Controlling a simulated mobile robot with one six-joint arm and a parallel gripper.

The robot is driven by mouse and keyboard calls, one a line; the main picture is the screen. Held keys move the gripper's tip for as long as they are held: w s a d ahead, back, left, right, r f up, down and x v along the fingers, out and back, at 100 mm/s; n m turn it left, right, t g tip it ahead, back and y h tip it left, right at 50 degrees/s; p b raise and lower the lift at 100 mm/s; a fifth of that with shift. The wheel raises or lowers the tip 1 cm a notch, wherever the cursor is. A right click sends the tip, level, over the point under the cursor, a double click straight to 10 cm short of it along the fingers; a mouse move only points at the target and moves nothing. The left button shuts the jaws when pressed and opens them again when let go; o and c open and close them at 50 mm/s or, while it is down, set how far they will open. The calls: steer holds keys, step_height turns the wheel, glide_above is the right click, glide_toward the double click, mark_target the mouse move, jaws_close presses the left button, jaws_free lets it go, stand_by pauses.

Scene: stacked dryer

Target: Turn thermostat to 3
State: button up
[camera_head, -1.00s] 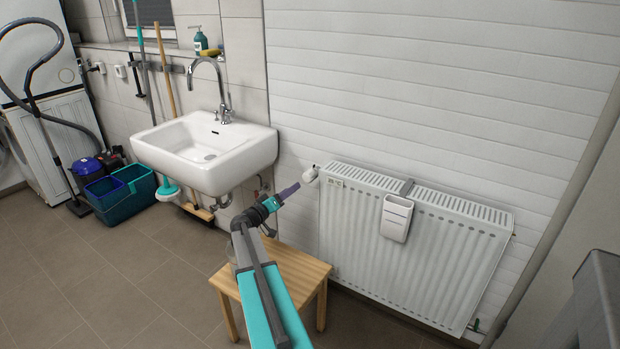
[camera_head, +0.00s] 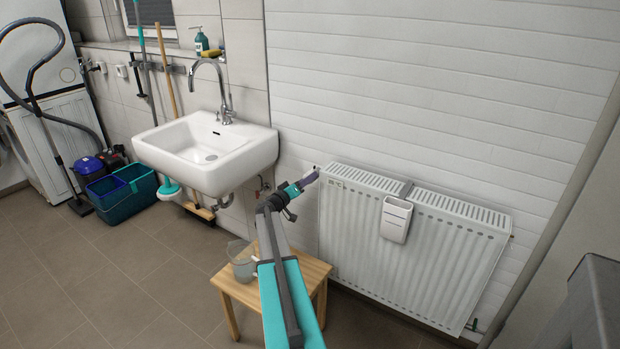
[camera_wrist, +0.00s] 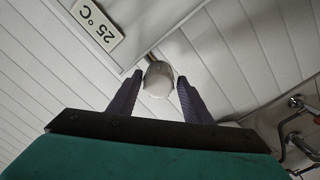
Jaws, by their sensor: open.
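The thermostat knob (camera_wrist: 158,78) is a small white rounded cap, seen in the wrist view between the tips of my gripper (camera_wrist: 158,85). The two dark purple fingers stand open on either side of it, with a gap visible on both sides. Any number marks on the knob cannot be read. In the head view my gripper (camera_head: 312,177) is at the upper left corner of the white radiator (camera_head: 440,255) and hides the knob almost completely.
A plate reading 25 °C (camera_wrist: 97,22) is beside the knob. A white holder (camera_head: 396,218) hangs on the radiator front. A wooden stool (camera_head: 312,275) with a clear jug (camera_head: 243,268) stands below my arm. A sink (camera_head: 207,150) is to the left.

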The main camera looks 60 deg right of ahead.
steer(key=shift+s+d, duration=0.1)
steer(key=shift+d, duration=1.25)
steer(key=c, duration=0.7)
steer(key=shift+s+a, duration=0.1)
steer(key=shift+a, duration=0.35)
steer(key=shift+c, duration=0.4)
steer(key=shift+d, duration=0.35)
steer(key=shift+d, duration=0.1)
